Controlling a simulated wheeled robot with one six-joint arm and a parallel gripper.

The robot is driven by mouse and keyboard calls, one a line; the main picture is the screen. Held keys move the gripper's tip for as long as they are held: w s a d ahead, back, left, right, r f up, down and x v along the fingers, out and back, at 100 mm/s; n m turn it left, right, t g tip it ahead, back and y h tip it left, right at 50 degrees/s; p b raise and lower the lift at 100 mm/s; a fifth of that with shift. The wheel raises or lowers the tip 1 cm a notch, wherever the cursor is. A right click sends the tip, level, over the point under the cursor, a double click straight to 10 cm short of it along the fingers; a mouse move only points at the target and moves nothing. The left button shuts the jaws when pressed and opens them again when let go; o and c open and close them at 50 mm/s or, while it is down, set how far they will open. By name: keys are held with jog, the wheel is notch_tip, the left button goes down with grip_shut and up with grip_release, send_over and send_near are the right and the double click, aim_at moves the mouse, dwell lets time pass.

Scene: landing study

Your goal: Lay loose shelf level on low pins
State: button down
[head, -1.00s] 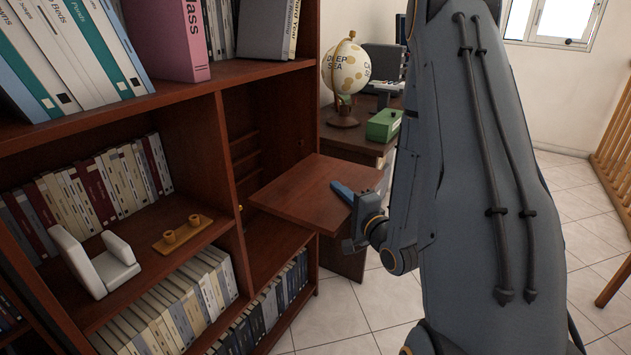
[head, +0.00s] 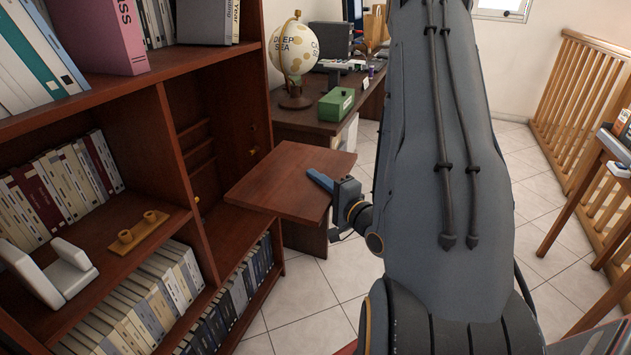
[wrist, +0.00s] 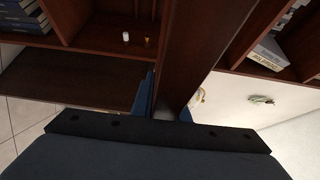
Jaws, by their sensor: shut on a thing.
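The loose shelf (head: 280,178) is a reddish-brown board, held out in front of the bookcase's right bay and looking roughly level in the head view. My gripper (head: 321,181) is shut on its right, near edge, with a blue finger lying over the top face. In the wrist view the shelf (wrist: 200,45) runs up the picture from my gripper (wrist: 164,95). Small brass pins (head: 197,200) show at the bay's left wall. The shelf's left corner is near the bay opening; whether it touches any pin cannot be told.
Books fill the bottom row below the bay. A desk with a globe (head: 294,60) and green box (head: 337,104) stands behind the shelf.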

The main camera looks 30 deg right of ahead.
aim_at(276, 191)
jog(key=a+y, duration=0.1)
jog(key=a, duration=0.2)
jog(key=a+n+y, duration=0.1)
jog(key=a, duration=0.3)
jog(key=a+n+y, duration=0.1)
jog(key=a, duration=0.3)
jog(key=shift+w+a+g+y, duration=0.25)
jog(key=shift+g+y, duration=0.05)
jog(key=shift+g, duration=0.1)
